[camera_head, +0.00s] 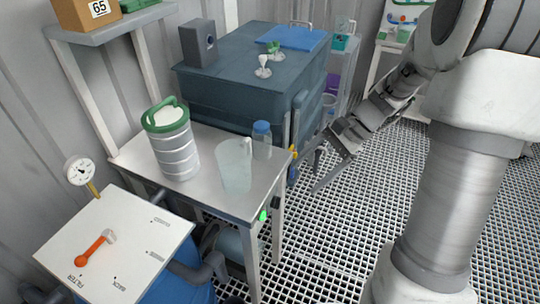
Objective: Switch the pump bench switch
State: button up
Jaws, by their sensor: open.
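The bench (215,200) is a pale table left of centre. A small dark fitting with a bright green part (264,215) sits at its right front edge, by the leg; it looks like a switch, but its position is too small to read. My gripper (309,170) is open and empty, beyond the bench's right edge, up and to the right of the green part. It appears apart from it.
A banded canister (173,150), a clear jug (236,168) and a blue-capped bottle (262,143) stand on the bench. A filter panel (130,245) with an orange handle (91,251) lies front left. A dark blue tank (235,90) stands behind. Grated floor (330,240) is open at right.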

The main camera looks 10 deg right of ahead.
jog(key=w+d+f+m+t+y+b, duration=0.1)
jog(key=w+d+f+m+t+y, duration=0.2)
jog(key=f, duration=0.5)
jog(key=w+d+f+m+y+b, duration=0.2)
jog(key=d+f+m+y, duration=0.1)
jog(key=f+m, duration=0.3)
jog(key=m+t+y+b, duration=0.1)
jog(key=m+t+b, duration=0.1)
jog(key=m+t, duration=0.65)
send_near(276, 202)
jog(key=b+x, duration=0.1)
jog(key=x, duration=0.7)
jog(key=shift+w+d+r+g, duration=0.25)
jog(key=shift+w+g, duration=0.2)
grip_shut()
